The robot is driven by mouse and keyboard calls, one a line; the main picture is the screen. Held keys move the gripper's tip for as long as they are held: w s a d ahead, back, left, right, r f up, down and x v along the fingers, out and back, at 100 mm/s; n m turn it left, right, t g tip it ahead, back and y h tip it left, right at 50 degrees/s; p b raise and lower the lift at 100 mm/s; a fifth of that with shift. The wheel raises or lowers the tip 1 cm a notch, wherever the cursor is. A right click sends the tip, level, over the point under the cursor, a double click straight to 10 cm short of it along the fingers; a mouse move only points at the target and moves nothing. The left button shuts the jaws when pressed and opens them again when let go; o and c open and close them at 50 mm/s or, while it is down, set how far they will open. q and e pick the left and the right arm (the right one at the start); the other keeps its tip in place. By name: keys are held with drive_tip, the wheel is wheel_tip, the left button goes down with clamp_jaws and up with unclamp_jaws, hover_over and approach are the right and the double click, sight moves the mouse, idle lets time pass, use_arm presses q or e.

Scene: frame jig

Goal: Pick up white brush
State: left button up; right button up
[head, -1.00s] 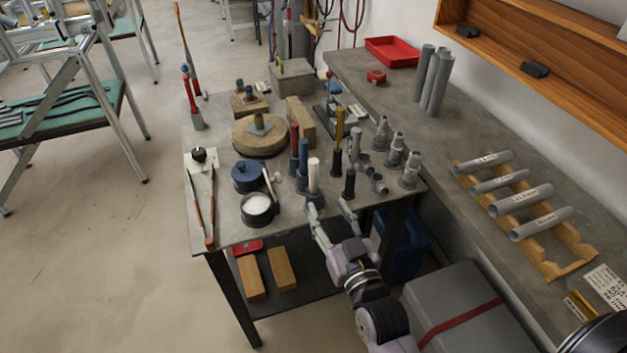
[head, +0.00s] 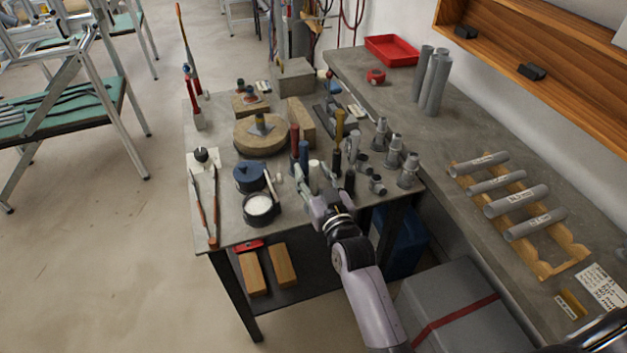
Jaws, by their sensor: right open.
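The white brush (head: 314,175) looks like the upright white-topped cylinder near the front edge of the grey table, in a row of colored upright pieces. My right gripper (head: 316,177) is open, with its fingers on either side of it. Whether they touch it cannot be told, and its lower part is hidden by the gripper. My left gripper is not in view.
Red (head: 294,139) and blue (head: 304,153) uprights stand close behind left, a black one (head: 349,182) close on the right. A black pot of white material (head: 262,219) stands left. Grey fittings (head: 409,171) stand right.

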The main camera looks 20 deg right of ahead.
drive_tip(key=shift+s, duration=0.1)
drive_tip(key=shift+c, duration=0.2)
clamp_jaws()
